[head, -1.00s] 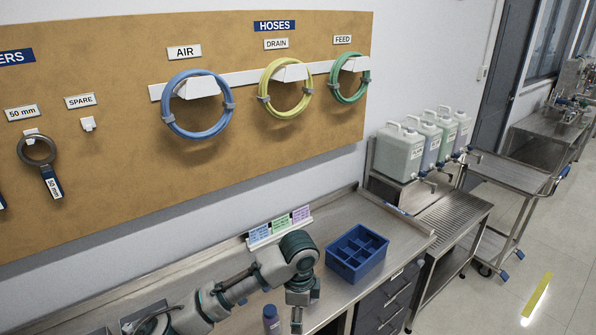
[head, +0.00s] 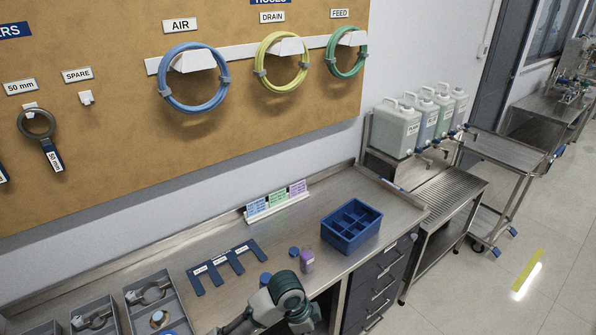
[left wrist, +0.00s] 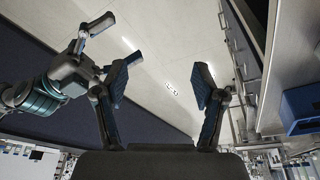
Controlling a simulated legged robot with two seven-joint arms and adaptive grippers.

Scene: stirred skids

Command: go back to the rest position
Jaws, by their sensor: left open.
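My left arm shows at the bottom of the head view, its elbow-like grey and teal joint low in front of the bench; its gripper is outside that view. In the left wrist view my left gripper (left wrist: 162,80) is open, its two dark fingers wide apart with nothing between them, and floor shows beyond. Another gripper, my right one (left wrist: 120,42), shows at the left of the left wrist view with its fingers apart and empty. It is not in the head view.
Hoses hang on the board (head: 110,130). Jugs (head: 397,128) and a cart (head: 505,150) stand right. Floor is clear at lower right.

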